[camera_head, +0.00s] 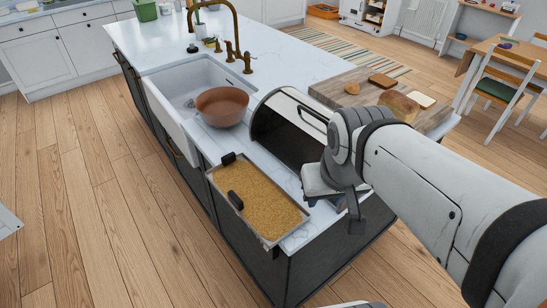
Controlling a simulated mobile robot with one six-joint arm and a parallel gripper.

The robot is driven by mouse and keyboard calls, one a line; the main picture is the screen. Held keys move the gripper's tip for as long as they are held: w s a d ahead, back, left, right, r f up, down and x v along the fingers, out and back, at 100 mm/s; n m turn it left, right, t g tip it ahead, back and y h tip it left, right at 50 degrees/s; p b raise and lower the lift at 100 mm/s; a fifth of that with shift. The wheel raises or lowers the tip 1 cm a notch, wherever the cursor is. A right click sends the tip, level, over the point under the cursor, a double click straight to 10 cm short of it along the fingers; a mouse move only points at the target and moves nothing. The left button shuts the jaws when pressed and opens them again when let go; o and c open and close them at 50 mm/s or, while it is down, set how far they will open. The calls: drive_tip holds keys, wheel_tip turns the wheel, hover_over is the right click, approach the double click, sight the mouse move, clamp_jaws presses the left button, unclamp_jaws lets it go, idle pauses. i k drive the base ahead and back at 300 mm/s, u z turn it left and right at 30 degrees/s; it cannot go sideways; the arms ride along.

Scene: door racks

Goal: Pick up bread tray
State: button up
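A shallow rectangular tray (262,200) with a thin metal rim and a golden, grainy inside lies at the front edge of the island counter. Two dark knobs or handles show on its left side. A wooden board (335,90) with a loaf (398,105), slices and a small roll lies at the far right of the counter. Which of these is the bread tray is not certain from the picture. My gripper (335,196) hangs just right of the golden tray, apart from the board. One dark finger shows; the opening between the fingers is hidden.
A metal bread bin (280,125) with a dark front stands between the tray and the board, close behind my gripper. A brown bowl (222,107) sits by the white sink (180,85) and brass tap (236,30). Wooden floor left of the island is clear.

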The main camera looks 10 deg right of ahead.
sight(272, 214)
drive_tip(key=z, duration=1.15)
drive_tip(key=k, duration=1.7)
drive_tip(key=u, duration=0.4)
drive_tip(key=i, duration=1.65)
drive_tip(key=u, duration=0.1)
